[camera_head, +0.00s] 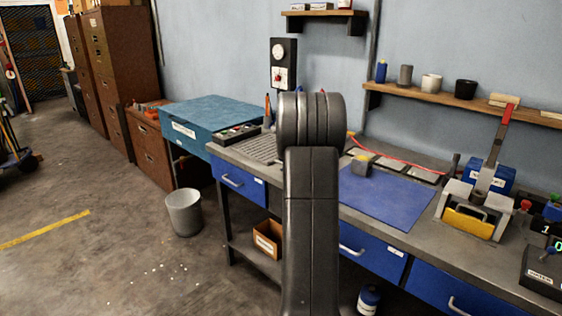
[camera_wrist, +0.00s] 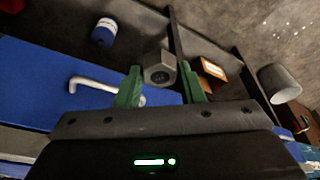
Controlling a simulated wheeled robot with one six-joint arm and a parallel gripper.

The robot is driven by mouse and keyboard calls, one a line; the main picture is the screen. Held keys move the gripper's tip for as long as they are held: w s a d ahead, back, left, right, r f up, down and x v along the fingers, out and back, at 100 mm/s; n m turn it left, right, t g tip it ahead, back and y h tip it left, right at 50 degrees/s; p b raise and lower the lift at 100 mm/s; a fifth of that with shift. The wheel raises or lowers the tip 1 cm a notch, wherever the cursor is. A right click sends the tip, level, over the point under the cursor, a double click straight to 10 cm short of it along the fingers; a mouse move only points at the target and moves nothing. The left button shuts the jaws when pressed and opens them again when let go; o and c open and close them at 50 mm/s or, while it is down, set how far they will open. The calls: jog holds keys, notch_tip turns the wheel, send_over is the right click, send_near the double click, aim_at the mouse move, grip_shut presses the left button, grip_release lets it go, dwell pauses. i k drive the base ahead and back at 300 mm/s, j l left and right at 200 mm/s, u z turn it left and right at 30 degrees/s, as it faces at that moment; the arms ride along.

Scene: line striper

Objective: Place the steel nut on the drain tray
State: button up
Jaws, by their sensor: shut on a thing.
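My gripper (camera_wrist: 159,84) shows in the wrist view with two green fingers, shut on a grey steel nut (camera_wrist: 161,62). The nut sits between the fingertips, its dark hole facing the camera. In the head view my dark arm stands in the middle and hides the gripper and nut. A grey ribbed tray (camera_head: 256,148), which looks like the drain tray, lies on the workbench just left of my arm. My arm covers its right part. The tray is not seen in the wrist view.
The workbench has a blue mat (camera_head: 388,196) with a small grey and yellow block (camera_head: 363,162) at its back edge. A lever press (camera_head: 478,205) stands to the right. A dark case of small parts (camera_head: 237,133) lies beside the tray. A bin (camera_head: 184,212) stands on the floor.

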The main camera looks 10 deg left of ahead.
aim_at(268, 148)
jog(key=i+j, duration=0.2)
jog(key=j, duration=0.15)
jog(key=i+j, duration=0.2)
jog(key=j, duration=0.2)
jog(key=i+j, duration=0.2)
jog(key=j, duration=0.15)
jog(key=i+j, duration=0.2)
jog(key=j, duration=0.2)
